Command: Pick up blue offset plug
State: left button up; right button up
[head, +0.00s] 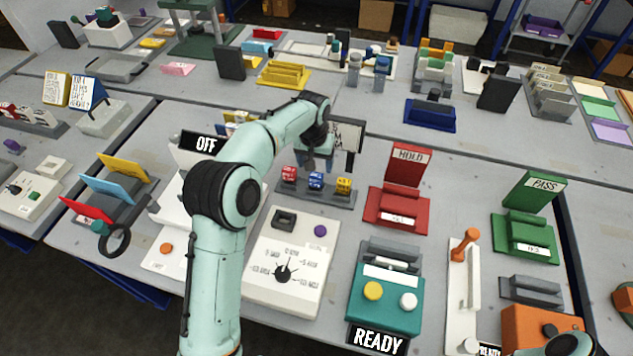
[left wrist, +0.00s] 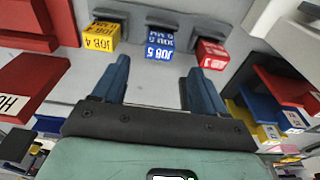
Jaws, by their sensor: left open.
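The blue plug (head: 316,181) is a small cube with white lettering on a grey rack (head: 322,195), between a red plug (head: 289,173) and a yellow plug (head: 343,186). In the left wrist view the blue plug (left wrist: 160,48) reads "JOB 5" and lies ahead, between the lines of the two blue fingers. My left gripper (left wrist: 158,90) is open and empty, its fingertips apart from the plug. In the head view the left gripper (head: 318,163) hangs just behind and above the plugs. The right gripper does not show.
A red HOLD stand (head: 408,165) is right of the rack. A white dial panel (head: 289,262) and a teal box (head: 385,300) stand in front. A dark framed board (head: 350,135) stands close behind the left gripper. Bare table lies between rack and HOLD stand.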

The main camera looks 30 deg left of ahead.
aim_at(316, 175)
pick_arm(q)
jog(key=shift+w+f, duration=0.15)
jog(key=shift+f, duration=0.55)
notch_tip(316, 175, down, 4)
jog(key=shift+f, duration=0.6)
jog(key=c, duration=1)
jog(key=shift+c, duration=0.2)
